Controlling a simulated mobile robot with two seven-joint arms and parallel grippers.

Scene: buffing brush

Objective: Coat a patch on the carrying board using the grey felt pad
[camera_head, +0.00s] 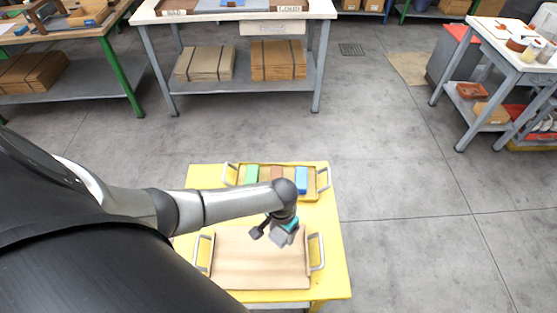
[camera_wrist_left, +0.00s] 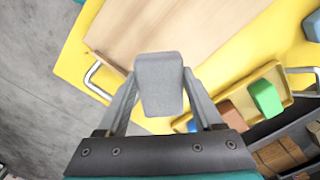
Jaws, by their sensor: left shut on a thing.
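The carrying board (camera_head: 245,265) is a pale wooden board with metal handles, lying flat on the yellow table. It also fills the upper part of the left wrist view (camera_wrist_left: 190,25). My left gripper (camera_head: 278,236) is over the board's far right part in the head view. In the left wrist view its two fingers are shut on the grey felt pad (camera_wrist_left: 160,84), a light grey block. The pad's underside is hidden, so I cannot tell whether it touches the board. No coated patch shows on the visible wood. My right gripper is not in view.
A yellow tray (camera_head: 325,181) with handles stands behind the board, holding a green block (camera_head: 252,174), a brown block (camera_head: 277,173) and a blue block (camera_head: 302,180). The yellow table (camera_head: 335,270) has a narrow clear margin. Workbenches stand farther off; the floor between is open.

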